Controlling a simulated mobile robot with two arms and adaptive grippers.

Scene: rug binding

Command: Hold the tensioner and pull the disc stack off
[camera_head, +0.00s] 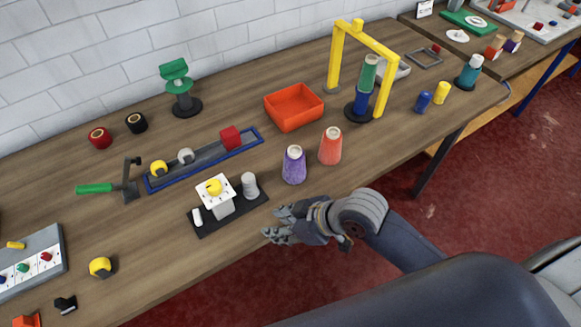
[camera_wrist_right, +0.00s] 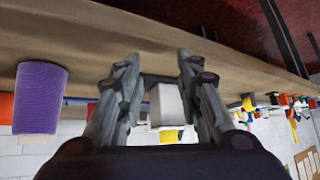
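What looks like the tensioner is a white block (camera_head: 218,204) on a dark base plate (camera_head: 236,214) near the table's front edge. A white square plate (camera_head: 207,184) and a yellow round piece (camera_head: 213,187) sit on top of it, seemingly the disc stack. My right gripper (camera_head: 272,222) is open and empty, at the table's front edge to the right of the base plate, apart from it. In the right wrist view the gripper (camera_wrist_right: 158,62) has the white block (camera_wrist_right: 166,104) beyond and between its spread fingers. My left gripper is not in view.
A grey-white cylinder (camera_head: 250,186) stands on the base plate's right end. Purple (camera_head: 294,165) and orange (camera_head: 330,146) cones stand just behind my right gripper. A blue-edged tray (camera_head: 205,160) lies behind the base plate.

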